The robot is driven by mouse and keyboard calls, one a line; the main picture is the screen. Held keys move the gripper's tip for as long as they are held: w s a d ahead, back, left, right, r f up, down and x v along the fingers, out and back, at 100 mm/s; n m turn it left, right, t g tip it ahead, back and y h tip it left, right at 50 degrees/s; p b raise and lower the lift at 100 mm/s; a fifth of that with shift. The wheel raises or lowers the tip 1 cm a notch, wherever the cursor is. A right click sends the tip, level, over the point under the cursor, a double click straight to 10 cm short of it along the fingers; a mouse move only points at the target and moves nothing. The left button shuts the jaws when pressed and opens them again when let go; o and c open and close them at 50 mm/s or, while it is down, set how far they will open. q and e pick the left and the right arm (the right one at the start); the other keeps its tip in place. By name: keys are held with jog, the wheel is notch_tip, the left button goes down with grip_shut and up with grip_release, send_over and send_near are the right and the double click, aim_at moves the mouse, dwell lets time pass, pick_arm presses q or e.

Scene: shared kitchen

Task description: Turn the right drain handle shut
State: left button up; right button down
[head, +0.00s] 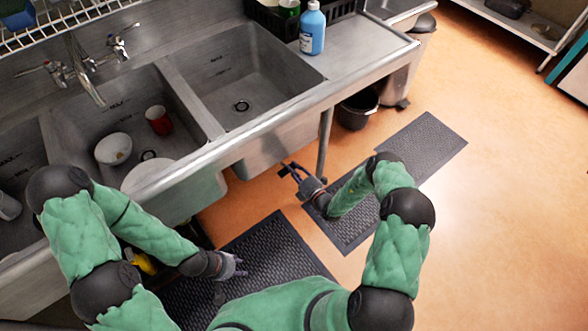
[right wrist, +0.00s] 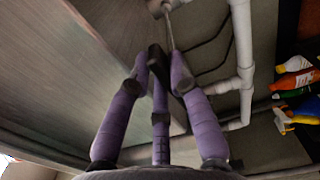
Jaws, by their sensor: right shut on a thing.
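The right drain handle (right wrist: 156,58) is a black grip on a thin metal rod that runs up to the drain under the sink. My right gripper (head: 289,170) is below the front edge of the right basin (head: 243,82). In the right wrist view its purple fingers (right wrist: 158,72) are shut around the black grip, which they partly hide. The drain hole (head: 241,105) shows in the floor of the right basin. My left gripper (head: 238,266) hangs empty over the dark floor mat, away from the sink; its finger opening is too small to judge.
White drain pipes (right wrist: 242,60) run beside the handle under the sink. Several bottles (right wrist: 295,80) lie to the right in the wrist view. A sink leg (head: 325,140) stands close to my right gripper, and a black bucket (head: 357,108) is beyond it.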

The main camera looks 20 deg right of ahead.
jog(key=shift+d, duration=0.1)
jog(key=c, duration=1.1)
grip_release()
jog(key=shift+c, duration=0.2)
jog(key=v, duration=1.2)
